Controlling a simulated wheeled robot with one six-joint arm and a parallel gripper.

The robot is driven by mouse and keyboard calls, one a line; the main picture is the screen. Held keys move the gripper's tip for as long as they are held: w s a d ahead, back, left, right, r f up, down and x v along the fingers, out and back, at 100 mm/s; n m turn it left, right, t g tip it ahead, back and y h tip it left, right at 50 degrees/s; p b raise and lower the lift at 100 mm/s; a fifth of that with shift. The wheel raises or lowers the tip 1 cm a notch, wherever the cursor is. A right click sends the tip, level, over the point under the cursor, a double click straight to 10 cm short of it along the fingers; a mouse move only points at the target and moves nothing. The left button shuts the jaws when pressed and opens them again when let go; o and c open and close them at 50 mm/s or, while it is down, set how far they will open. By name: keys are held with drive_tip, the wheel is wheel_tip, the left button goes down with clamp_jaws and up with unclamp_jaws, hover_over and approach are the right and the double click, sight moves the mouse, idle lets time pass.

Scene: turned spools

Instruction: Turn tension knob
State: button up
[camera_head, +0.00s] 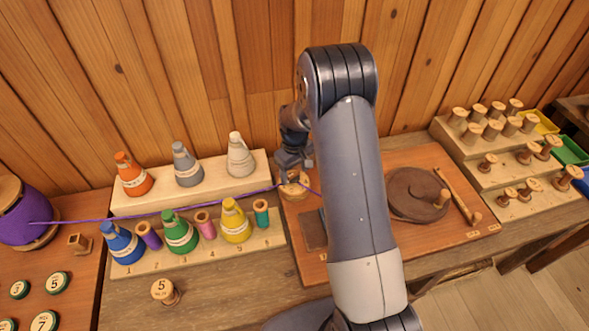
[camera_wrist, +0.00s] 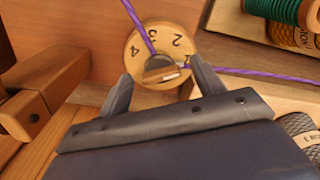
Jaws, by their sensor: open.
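The tension knob (camera_wrist: 168,42) is a round pale wooden dial with numbers 1 to 4 on its face. A dark raised grip with a pale mark sits at its middle. In the head view the dial (camera_head: 293,191) shows partly under my gripper (camera_head: 294,170), at the left back of the reddish board. In the wrist view my gripper (camera_wrist: 162,83) is open. One finger is on each side of the dial's centre, with the raised grip between them. I cannot tell whether the fingers touch it. A purple thread (camera_wrist: 270,75) runs past the dial.
A purple spool (camera_head: 25,212) stands at the far left. Several coloured cones and small spools stand on a stepped rack (camera_head: 190,256) to the left. A brown turntable (camera_head: 412,190) with a handle is to the right. Stepped shelves of wooden spools (camera_head: 480,160) are beyond. My arm hides the board's middle.

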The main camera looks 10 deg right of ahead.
sight(294, 174)
drive_tip(key=shift+c, duration=0.2)
drive_tip(key=c, duration=0.9)
drive_tip(key=shift+f+m+b, duration=0.2)
drive_tip(key=shift+m+b, duration=0.6)
drive_tip(key=shift+b, duration=0.2)
drive_tip(key=shift+c, duration=0.2)
drive_tip(key=shift+r+m+b, duration=0.2)
drive_tip(key=shift+m+b, duration=0.1)
drive_tip(key=shift+m, duration=0.2)
drive_tip(key=o, duration=1)
wheel_tip(294, 174, up, 11)
drive_tip(key=shift+f+b, duration=0.1)
drive_tip(key=shift+b, duration=0.75)
